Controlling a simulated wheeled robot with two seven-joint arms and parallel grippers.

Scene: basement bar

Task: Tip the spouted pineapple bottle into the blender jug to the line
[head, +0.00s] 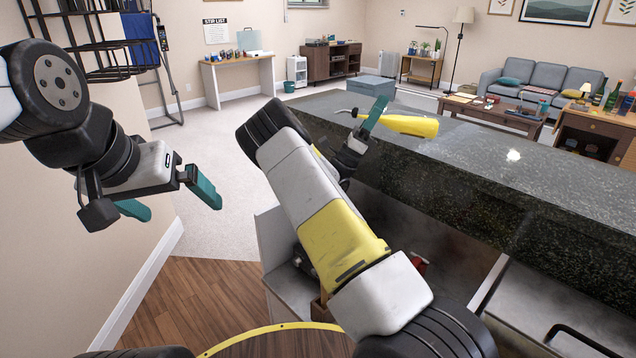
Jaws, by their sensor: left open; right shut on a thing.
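The yellow pineapple bottle (412,125) is held above the far left end of the dark speckled counter (480,185). It is tipped nearly on its side, its thin spout pointing left. My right gripper (374,120) is shut on the bottle near its spout end; one teal finger shows across it. My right arm hides what lies below and left of the gripper. I cannot make out the blender jug or its line. My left gripper (168,200) is open and empty, out to the left over the floor, well apart from the bottle.
A black wire rack (95,45) hangs on the left wall near my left arm. Shelving with a red item (419,265) shows beneath the counter. The near counter top is bare. Carpet is free between the left wall and counter; a desk (238,72) stands far back.

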